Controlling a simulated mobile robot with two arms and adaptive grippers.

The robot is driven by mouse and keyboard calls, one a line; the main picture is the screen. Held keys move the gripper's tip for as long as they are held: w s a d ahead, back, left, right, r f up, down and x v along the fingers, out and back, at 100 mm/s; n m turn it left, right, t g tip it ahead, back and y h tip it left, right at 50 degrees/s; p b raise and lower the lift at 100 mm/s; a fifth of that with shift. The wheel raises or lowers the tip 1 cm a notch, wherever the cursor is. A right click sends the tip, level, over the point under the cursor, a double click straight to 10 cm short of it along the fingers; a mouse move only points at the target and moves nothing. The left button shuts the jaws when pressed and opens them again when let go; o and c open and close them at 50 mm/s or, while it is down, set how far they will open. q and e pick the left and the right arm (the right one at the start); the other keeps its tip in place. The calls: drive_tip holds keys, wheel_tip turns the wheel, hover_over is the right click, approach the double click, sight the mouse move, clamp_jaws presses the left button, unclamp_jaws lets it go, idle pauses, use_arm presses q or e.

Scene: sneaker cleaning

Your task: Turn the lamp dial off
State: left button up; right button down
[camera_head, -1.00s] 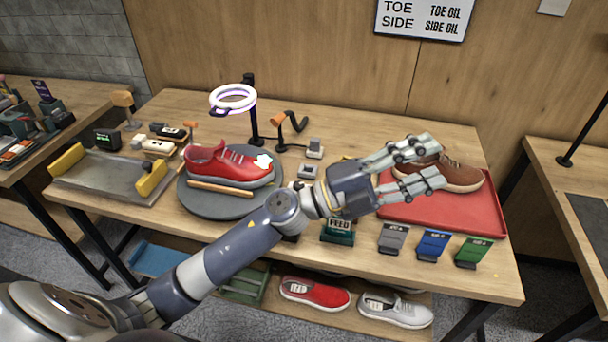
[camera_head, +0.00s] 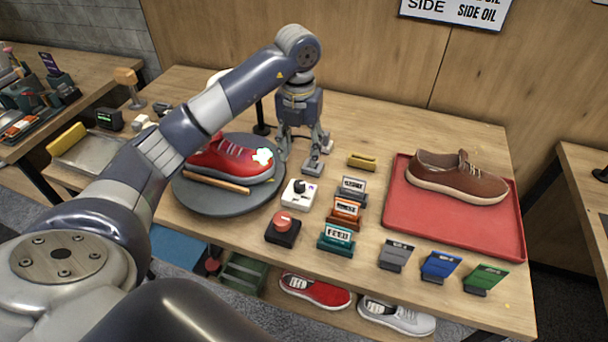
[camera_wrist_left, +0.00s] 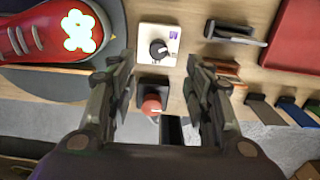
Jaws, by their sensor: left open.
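A white box with a black dial (camera_head: 298,194) sits on the table between the turntable and the small signs; I take it for the lamp dial. In the left wrist view the dial (camera_wrist_left: 158,48) shows between the fingers, with a small purple mark on its face. My left gripper (camera_head: 302,160) points down, open and empty, just behind the box in the head view. I cannot tell whether a finger touches anything. The ring lamp (camera_head: 217,77) is mostly hidden behind my left arm. My right gripper is not in view.
A red button on a black base (camera_head: 283,226) stands in front of the dial. A red shoe (camera_head: 235,160) lies on the round turntable (camera_head: 215,203) at left. Small signs (camera_head: 345,210) stand at right, then a red tray (camera_head: 450,228) with a brown shoe.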

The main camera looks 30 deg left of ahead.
sight(300, 183)
use_arm(q)
wheel_tip(300, 183, down, 10)
drive_tip(key=shift+s+r+p, duration=0.15)
drive_tip(key=shift+p, duration=0.9)
drive_tip(key=shift+f, duration=0.45)
drive_tip(key=shift+c, duration=0.2)
drive_tip(key=c, duration=1)
